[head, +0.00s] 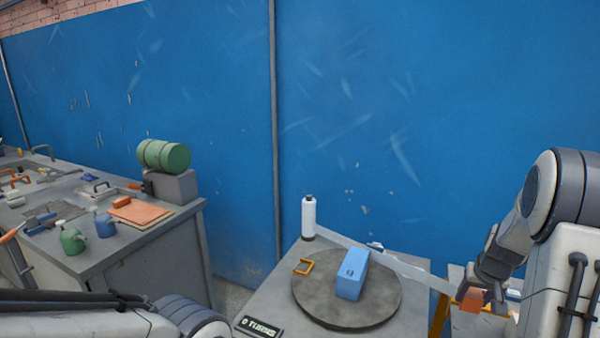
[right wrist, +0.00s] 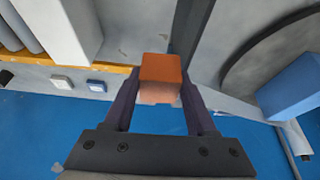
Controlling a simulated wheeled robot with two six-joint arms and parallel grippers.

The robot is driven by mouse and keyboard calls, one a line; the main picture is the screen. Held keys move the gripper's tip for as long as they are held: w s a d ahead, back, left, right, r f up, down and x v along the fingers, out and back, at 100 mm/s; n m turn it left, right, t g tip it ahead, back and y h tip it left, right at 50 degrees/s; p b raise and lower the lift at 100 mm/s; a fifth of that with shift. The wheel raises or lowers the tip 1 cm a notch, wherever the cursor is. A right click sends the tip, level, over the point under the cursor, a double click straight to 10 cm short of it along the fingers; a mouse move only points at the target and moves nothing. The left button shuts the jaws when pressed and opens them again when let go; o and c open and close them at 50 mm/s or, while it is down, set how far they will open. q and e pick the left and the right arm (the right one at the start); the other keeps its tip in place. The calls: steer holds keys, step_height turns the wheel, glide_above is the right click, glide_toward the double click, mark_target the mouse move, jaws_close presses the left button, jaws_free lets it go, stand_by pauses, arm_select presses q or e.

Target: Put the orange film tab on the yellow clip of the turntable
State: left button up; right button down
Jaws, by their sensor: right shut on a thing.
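The orange film tab (head: 470,299) is held in my right gripper (head: 478,292), at the right of the head view. In the right wrist view the tab (right wrist: 160,68) sits between the two fingers of the shut gripper (right wrist: 160,90). A pale film strip (head: 400,270) runs from the white roll (head: 308,217) behind the block towards the tab. The yellow clip (head: 304,267) is at the left edge of the round grey turntable (head: 370,312), well left of the tab. My left gripper is out of view; only part of that arm shows at lower left.
A blue block (head: 352,275) stands on the turntable. A "TURNS" sign (head: 259,327) lies at the table's front left. A grey bench (head: 150,240) at left holds a green cylinder (head: 163,155), bottles and tools. A blue wall (head: 420,110) closes the back.

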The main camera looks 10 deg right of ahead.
steer(key=a+f+n, duration=0.1)
steer(key=a, duration=0.4)
steer(key=w+a+f+n, duration=0.1)
steer(key=a+f, duration=0.1)
steer(key=a, duration=0.4)
steer(key=a+f+n+y+p, duration=0.1)
steer(key=a+f, duration=0.1)
steer(key=a, duration=0.3)
steer(key=shift+w+a, duration=0.15)
steer(key=shift+w, duration=0.05)
steer(key=s+a+n, duration=0.1)
steer(key=a, duration=0.3)
steer(key=s+a+f, duration=0.1)
steer(key=a, duration=0.3)
steer(key=s+a+f+n+y, duration=0.1)
steer(key=s+a, duration=0.1)
steer(key=a, duration=0.2)
steer(key=shift+a+f+n+t+p, duration=0.25)
steer(key=shift+a+n+t+p, duration=0.05)
steer(key=shift+a+p, duration=0.1)
steer(key=shift+a, duration=0.2)
steer(key=shift+f, duration=0.1)
